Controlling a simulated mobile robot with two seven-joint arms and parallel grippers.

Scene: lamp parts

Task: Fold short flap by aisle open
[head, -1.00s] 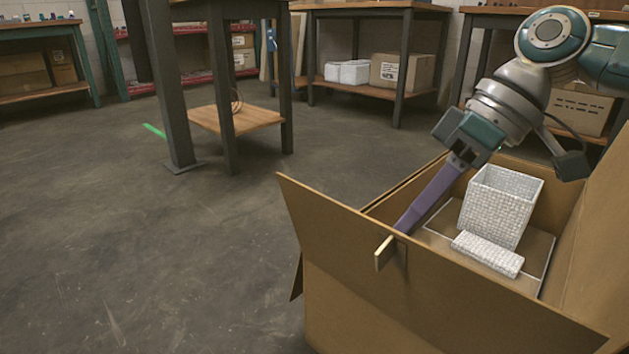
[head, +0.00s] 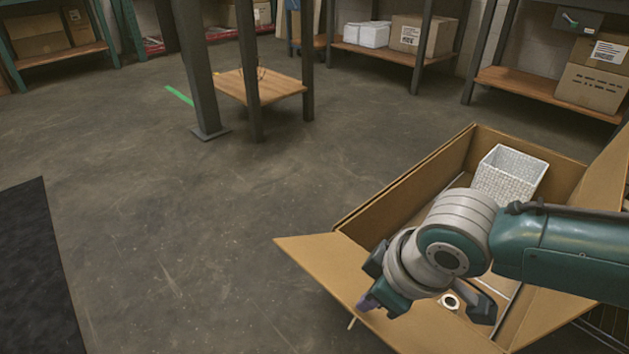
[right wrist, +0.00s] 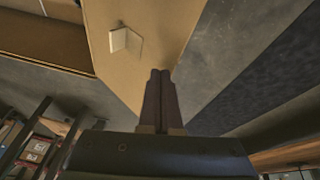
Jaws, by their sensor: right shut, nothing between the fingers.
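An open cardboard box (head: 405,187) stands at the lower right of the head view. Its near-left flap (head: 325,263) slants outward from the rim, with a thin tab (head: 351,322) partly showing at its lower edge. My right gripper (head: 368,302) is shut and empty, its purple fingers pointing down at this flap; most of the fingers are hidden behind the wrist. In the right wrist view the closed fingers (right wrist: 160,76) overlap the flap's edge (right wrist: 160,40), below the pale tab (right wrist: 126,41). I cannot tell whether they touch it. My left gripper is out of view.
A white textured bin (head: 508,175) stands in the box, and a small white ring-like part (head: 450,302) lies under my wrist. A taller flap (head: 608,185) rises at the right. A dark mat (head: 40,270) lies at the left. The floor left of the box is clear.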

